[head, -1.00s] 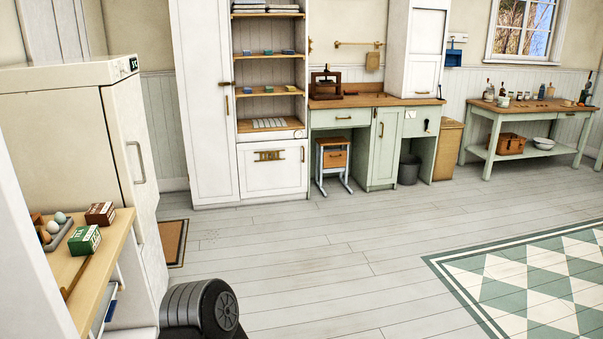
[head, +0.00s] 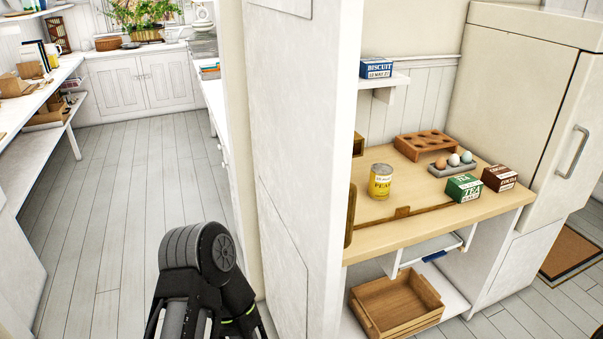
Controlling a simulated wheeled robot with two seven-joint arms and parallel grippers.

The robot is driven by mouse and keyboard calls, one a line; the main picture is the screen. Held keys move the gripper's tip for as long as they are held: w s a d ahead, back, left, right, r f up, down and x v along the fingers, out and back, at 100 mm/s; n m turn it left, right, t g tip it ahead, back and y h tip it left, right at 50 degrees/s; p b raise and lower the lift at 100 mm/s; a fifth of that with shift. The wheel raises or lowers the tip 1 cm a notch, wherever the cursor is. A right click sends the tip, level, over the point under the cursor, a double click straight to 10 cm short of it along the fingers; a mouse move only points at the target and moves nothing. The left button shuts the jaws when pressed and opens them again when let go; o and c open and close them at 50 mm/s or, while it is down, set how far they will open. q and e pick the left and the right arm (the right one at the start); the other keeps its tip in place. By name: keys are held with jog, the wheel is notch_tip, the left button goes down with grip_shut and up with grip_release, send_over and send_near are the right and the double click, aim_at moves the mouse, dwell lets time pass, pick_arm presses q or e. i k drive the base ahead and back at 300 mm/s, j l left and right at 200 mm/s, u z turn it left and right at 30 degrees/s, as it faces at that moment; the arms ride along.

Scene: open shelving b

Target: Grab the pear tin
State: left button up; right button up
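The pear tin (head: 380,181), a yellow can with a pale upper band and a silvery top, stands upright on a wooden counter (head: 487,216) right of the middle in the head view. It stands toward the left part of the counter, clear of the boxes. Part of one of my arms shows at the bottom left of the middle, on the other side of a white upright panel from the tin. Neither gripper's fingers are in view.
A tall white panel (head: 301,150) closes the counter's left end. On the counter are a green tea box (head: 464,188), a dark red box (head: 500,178), an egg tray (head: 455,164) and a wooden holed rack (head: 426,145). A wooden crate (head: 397,303) sits below. Open floor (head: 130,200) lies left.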

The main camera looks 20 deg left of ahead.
aim_at(381, 176)
jog(key=i+l+u, duration=0.1)
jog(key=l+u, duration=0.25)
jog(key=i+l, duration=0.15)
jog(key=l, duration=0.3)
jog(key=i+l+u, duration=0.1)
jog(key=l, duration=0.35)
jog(key=i+l+u, duration=0.1)
jog(key=l, duration=0.35)
jog(key=i+l, duration=0.2)
jog(key=l, duration=0.3)
jog(key=i+l+u, duration=0.1)
jog(key=l, duration=0.35)
jog(key=i+l, duration=0.15)
jog(key=l, duration=0.3)
jog(key=u, duration=0.05)
